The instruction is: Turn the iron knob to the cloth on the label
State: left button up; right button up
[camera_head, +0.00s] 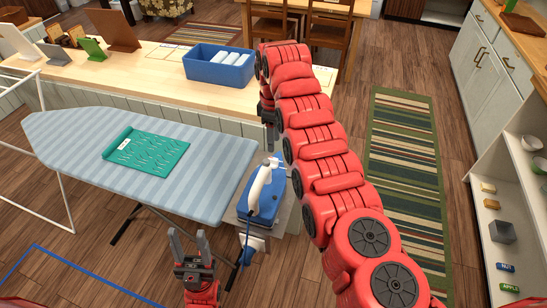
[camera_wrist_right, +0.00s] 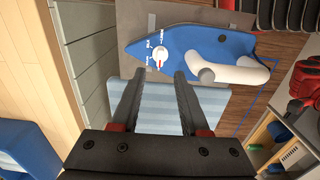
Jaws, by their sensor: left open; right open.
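The blue iron (camera_head: 268,195) with a white handle rests on a grey plate at the right end of the ironing board. A green patterned cloth (camera_head: 150,152) with a small white label (camera_head: 124,144) lies on the board; the label is too small to read. My right gripper (camera_wrist_right: 160,78) is open, its fingertips just short of the knob. My left gripper (camera_head: 188,240) is open and empty, below the board.
The striped ironing board (camera_head: 210,165) stands before a wooden counter (camera_head: 155,75) with a blue bin (camera_head: 218,70). A striped rug (camera_head: 400,150) lies on the floor at right. White shelves (camera_head: 480,200) with small items stand at the far right.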

aim_at(274, 158)
notch_tip(274, 158, down, 6)
jog(key=shift+f+p, duration=0.2)
jog(key=shift+p, duration=0.7)
jog(key=shift+f, duration=0.6)
grip_shut()
